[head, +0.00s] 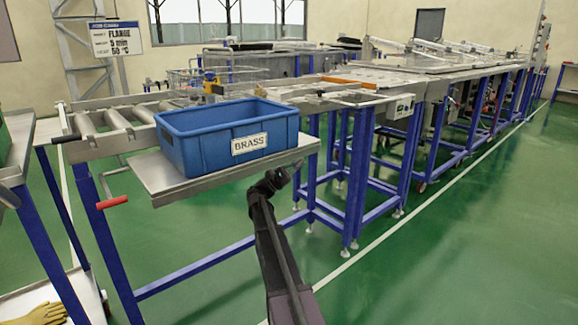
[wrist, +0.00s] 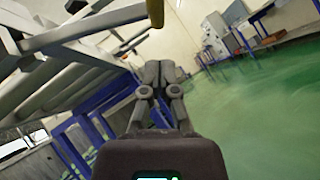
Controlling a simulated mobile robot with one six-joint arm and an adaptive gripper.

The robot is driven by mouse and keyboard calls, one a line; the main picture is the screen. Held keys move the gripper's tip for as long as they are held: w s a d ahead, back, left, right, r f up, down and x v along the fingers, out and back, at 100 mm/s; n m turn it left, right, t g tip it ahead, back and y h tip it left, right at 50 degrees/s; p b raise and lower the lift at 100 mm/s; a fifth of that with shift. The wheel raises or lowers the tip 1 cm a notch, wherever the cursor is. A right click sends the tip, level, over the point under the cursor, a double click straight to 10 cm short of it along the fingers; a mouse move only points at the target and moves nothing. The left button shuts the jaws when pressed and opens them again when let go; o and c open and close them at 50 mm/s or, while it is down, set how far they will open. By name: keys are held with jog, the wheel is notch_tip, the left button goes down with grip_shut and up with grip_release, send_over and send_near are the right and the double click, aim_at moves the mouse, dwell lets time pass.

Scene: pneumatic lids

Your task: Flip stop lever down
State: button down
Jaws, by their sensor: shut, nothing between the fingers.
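A lever with a red grip (head: 113,201) sticks out below the near side of the roller conveyor, at the left in the head view. Its grip lies roughly level. No label shows whether it is the stop lever. My gripper (head: 282,178) is in front of the conveyor's side shelf, to the right of the red grip and well apart from it. In the wrist view my gripper (wrist: 158,72) is shut and empty, its fingers together.
A blue crate marked BRASS (head: 228,133) sits on the steel side shelf (head: 190,188). The rollers (head: 117,118) lie behind it. Blue table legs (head: 355,180) stand right of my gripper. Green floor (head: 450,240) is open at the right. Yellow gloves (head: 40,314) lie lower left.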

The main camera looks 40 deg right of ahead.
jog(key=shift+s+r+p, duration=0.5)
jog(key=shift+r+p, duration=0.15)
jog(key=shift+r, duration=0.15)
jog(key=shift+s+r+p, duration=0.45)
jog(key=shift+r+p, duration=0.15)
jog(key=shift+r, duration=0.15)
jog(key=shift+d, duration=0.1)
